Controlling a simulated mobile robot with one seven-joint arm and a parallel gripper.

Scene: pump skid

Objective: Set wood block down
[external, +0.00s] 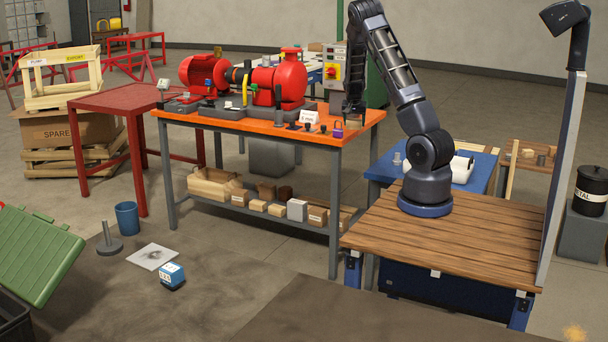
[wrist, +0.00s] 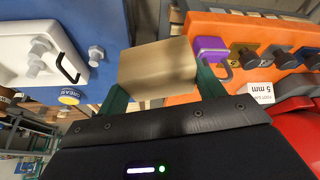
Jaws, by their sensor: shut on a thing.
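In the wrist view, the wood block (wrist: 157,68) is a plain tan block between the two green fingers of my gripper (wrist: 160,82). My gripper is shut on it, with one finger on each side. Parts of the block's sides are hidden by the fingers. In the external view, my gripper (external: 355,108) points down near the right end of the orange-topped bench (external: 362,122). The block cannot be made out clearly there. In the wrist view, the block appears over the space between the blue surface (wrist: 105,30) and the orange bench top (wrist: 195,22).
A purple padlock (external: 338,131) lies near the bench's right end, beside small dark parts and a white sign (external: 309,117). Red pump equipment (external: 278,82) stands behind them. The blue table (external: 482,168) holds a white tray (wrist: 35,50) with bolts. Several blocks sit on the bench's lower shelf.

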